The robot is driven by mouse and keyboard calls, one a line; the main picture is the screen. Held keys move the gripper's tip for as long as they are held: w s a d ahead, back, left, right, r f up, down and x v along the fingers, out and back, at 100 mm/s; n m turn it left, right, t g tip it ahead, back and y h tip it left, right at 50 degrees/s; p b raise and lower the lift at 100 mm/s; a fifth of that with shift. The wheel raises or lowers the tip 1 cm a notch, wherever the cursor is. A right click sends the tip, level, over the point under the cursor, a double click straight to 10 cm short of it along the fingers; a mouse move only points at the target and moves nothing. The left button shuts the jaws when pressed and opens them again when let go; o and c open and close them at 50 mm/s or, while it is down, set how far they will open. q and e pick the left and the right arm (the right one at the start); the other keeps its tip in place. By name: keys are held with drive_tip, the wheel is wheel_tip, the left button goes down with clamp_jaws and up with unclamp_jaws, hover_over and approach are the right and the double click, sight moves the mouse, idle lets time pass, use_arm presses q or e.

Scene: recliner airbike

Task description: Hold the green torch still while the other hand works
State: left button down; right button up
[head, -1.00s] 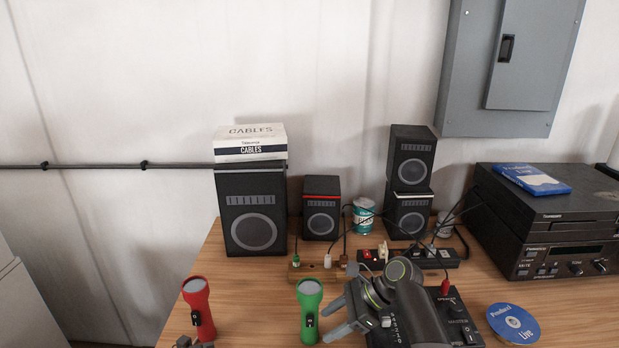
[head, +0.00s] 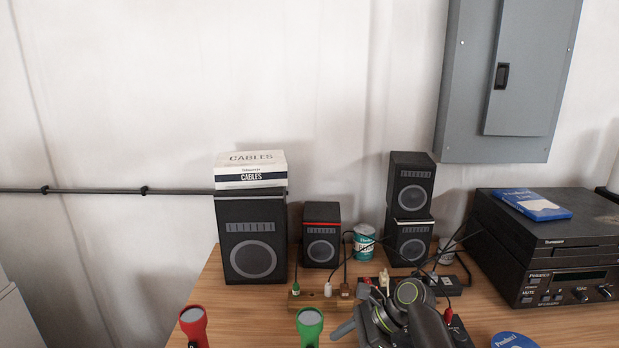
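The green torch (head: 309,325) stands upright at the front of the table, lens up, its lower part cut off by the picture's bottom edge. My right gripper (head: 336,335) is just right of it, pointing left toward it. One grey finger shows beside the torch with a gap between them; the other finger is below the picture. A second earlier both fingers showed spread apart with nothing between them. A red torch (head: 194,325) stands upright to the left, also cut off. My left gripper is out of view.
A wooden socket strip (head: 312,300) with plugs and cables lies behind the green torch. Black speakers (head: 251,252) stand at the back, one bearing a cables box (head: 250,170). A stereo stack (head: 552,262) and blue disc (head: 513,340) are at right. Bare table lies between the torches.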

drive_tip(key=o, duration=0.4)
